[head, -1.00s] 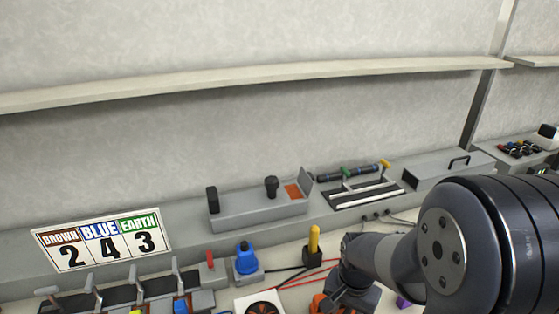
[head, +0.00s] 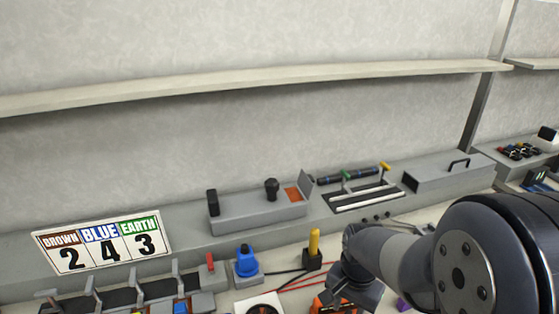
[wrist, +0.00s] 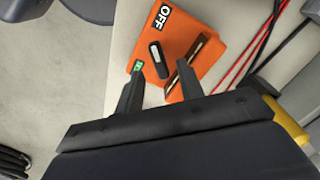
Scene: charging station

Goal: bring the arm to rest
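My arm shows at the lower right of the head view, with my gripper (head: 345,297) at the bottom edge, partly cut off. In the wrist view my gripper (wrist: 160,68) is open, its two dark fingers apart with nothing held between them. An orange box (wrist: 184,42) with an OFF label and a dark switch lies beyond the fingertips. The fingers overlap its near part, and I cannot tell whether they touch it. The same orange box shows in part beside my gripper in the head view (head: 320,306).
A yellow-handled plug (head: 314,243) and a blue knob (head: 246,262) stand left of my gripper. Red and black cables run on the bench. Behind are a grey panel box (head: 258,218), a slotted panel (head: 362,193) and a 2-4-3 sign (head: 104,246). The air above the bench is clear.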

